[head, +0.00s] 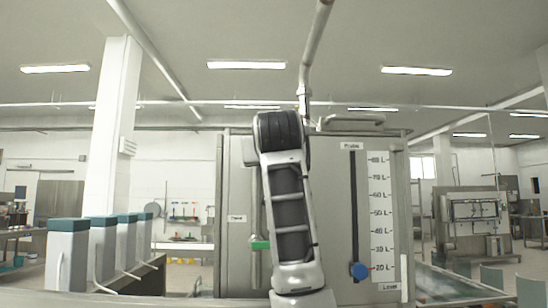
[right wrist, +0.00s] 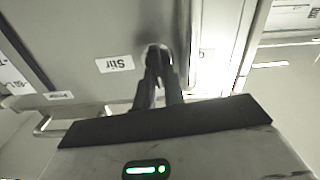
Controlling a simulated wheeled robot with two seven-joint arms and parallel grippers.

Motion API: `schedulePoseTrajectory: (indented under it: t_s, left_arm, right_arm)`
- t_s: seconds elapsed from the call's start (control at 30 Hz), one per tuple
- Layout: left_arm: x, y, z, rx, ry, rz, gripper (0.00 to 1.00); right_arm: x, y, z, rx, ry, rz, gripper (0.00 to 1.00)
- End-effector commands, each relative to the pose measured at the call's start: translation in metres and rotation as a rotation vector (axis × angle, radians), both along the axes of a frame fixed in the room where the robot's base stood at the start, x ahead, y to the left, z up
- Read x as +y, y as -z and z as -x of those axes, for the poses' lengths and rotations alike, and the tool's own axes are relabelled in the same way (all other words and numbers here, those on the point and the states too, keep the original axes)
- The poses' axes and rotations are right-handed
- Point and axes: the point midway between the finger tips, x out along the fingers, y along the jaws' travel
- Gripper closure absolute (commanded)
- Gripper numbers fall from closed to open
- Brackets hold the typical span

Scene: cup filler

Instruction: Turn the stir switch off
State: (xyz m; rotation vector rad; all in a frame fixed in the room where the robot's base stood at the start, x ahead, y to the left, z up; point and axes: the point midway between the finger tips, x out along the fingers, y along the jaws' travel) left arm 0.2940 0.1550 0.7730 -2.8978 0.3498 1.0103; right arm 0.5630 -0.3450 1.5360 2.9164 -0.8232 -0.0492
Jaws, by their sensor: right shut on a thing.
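The tank (head: 335,190) is a large grey metal box in the middle of the head view. In the right wrist view, an upside-down "Stir" label (right wrist: 120,63) is on its front. Beside that label, my right gripper (right wrist: 160,58) is shut on the stir switch (right wrist: 154,50), which is mostly hidden between the dark fingers. I cannot tell which way the switch is set. In the head view, my arm stands in front of the tank and hides the switch, the label and the gripper. My left gripper is in neither view.
A level scale (head: 381,215) with a blue knob (head: 359,270) is on the tank's right side. A green handle (head: 260,244) sits left of my arm. Several grey boxes with dark green tops (head: 68,226) line a counter at the left.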

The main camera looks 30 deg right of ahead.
Motion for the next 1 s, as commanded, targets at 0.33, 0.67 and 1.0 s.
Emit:
schedulePoseTrajectory:
  t_s: [0.33, 0.67, 1.0]
  left_arm:
    - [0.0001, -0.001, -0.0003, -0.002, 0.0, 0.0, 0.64]
    - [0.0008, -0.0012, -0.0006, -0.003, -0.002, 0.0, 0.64]
    - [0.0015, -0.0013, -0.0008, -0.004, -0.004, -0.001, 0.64]
  right_arm:
    - [0.0026, 0.0004, -0.0013, 0.155, 0.001, 0.255, 1.0]
    - [0.0054, 0.0022, -0.003, 0.319, 0.001, 0.525, 1.0]
    - [0.0074, 0.0052, -0.0042, 0.489, 0.001, 0.799, 1.0]
